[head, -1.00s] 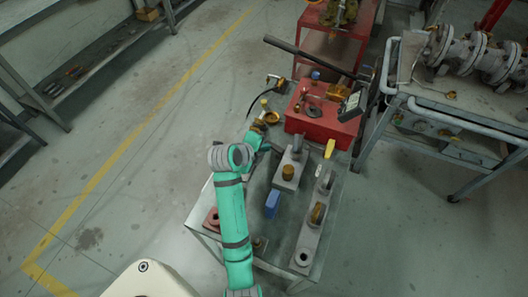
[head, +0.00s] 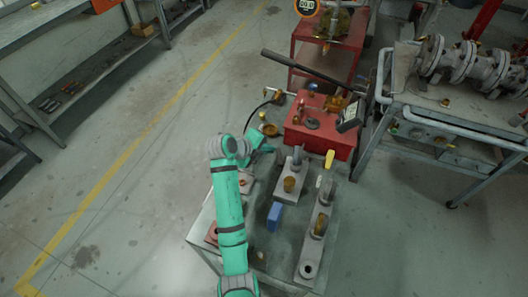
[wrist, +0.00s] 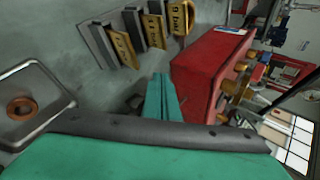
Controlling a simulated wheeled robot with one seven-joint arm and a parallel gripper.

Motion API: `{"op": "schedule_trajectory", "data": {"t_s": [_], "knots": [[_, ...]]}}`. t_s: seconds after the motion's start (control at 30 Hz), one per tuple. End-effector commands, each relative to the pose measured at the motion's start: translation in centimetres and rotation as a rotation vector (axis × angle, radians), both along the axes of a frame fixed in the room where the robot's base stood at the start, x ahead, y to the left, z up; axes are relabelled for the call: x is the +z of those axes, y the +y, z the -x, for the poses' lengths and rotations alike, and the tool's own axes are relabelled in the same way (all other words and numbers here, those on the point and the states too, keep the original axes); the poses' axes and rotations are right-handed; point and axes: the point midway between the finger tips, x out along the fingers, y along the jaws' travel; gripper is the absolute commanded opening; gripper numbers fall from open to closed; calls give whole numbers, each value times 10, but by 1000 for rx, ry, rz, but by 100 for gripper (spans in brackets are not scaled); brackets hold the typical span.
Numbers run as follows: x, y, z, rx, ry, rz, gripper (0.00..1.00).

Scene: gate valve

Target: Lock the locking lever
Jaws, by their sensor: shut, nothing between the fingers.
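I cannot tell for certain which part is the locking lever. Grey blocks with upright plates and yellow or brass pieces stand on the metal table (head: 262,240); one yellow piece (head: 329,159) is upright near the red box. In the wrist view yellow lettered tags (wrist: 122,49) hang on grey bars. A long dark handle (head: 312,67) slants above the red box (head: 318,140), which carries brass fittings. My gripper (head: 268,149) is just left of the red box, low over the table. In the wrist view its fingers (wrist: 162,90) are together and empty, pointing between tags and box.
A blue block (head: 274,216) lies on the table. A plate with a copper-coloured ring (wrist: 20,108) is left in the wrist view. A grey cart with flanged pipes (head: 440,65) stands right, a red cart (head: 318,54) behind.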

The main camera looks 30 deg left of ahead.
Motion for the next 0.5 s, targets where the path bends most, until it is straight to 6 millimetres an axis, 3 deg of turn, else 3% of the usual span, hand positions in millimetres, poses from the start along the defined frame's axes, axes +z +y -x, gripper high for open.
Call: {"op": "schedule_trajectory", "data": {"t_s": [0.23, 0.5], "knots": [[0, -4, -11, 1, 0, -1, 0], [0, -3, -10, 2, 0, -1, 0]]}}
